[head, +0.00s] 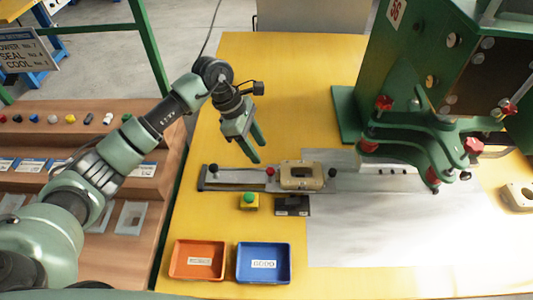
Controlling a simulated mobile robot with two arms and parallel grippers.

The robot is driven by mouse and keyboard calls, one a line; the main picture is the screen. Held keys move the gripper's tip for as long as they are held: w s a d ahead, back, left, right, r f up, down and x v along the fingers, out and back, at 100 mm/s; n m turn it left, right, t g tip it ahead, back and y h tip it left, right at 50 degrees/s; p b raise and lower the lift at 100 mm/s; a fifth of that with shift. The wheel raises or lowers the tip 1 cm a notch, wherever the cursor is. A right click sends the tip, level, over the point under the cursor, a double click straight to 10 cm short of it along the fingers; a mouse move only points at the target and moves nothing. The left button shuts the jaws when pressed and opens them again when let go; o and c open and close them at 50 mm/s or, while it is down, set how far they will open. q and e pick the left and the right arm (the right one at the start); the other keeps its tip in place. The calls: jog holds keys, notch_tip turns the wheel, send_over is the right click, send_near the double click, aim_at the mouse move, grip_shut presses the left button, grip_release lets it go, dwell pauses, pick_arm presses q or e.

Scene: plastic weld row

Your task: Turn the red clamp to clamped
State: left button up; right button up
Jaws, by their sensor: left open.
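A small red knob (270,171) sits on the grey slide fixture (230,177), just left of a tan block with a dark opening (301,175). Which red part is the clamp I cannot tell for sure, as red star knobs (383,103) also show on the green machine at the right. My left gripper (257,150) is open and empty. Its two green fingers point down, above and slightly left of the red knob in the picture, apparently apart from it. My right gripper is out of view.
An orange tray (178,260) and a blue tray (264,282) lie at the front of the yellow table (290,70). A green button on a yellow box (249,200) is below the fixture. The green machine (400,60) fills the right. The table's back left is clear.

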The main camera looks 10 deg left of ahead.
aim_at(270, 170)
pick_arm(q)
jog(key=x, duration=0.2)
jog(key=s+p+x, duration=0.1)
jog(key=x, duration=0.2)
jog(key=shift+d+r, duration=0.15)
jog(key=shift+x, duration=0.95)
jog(key=shift+w+f, duration=0.15)
jog(key=shift+f, duration=0.1)
grip_shut()
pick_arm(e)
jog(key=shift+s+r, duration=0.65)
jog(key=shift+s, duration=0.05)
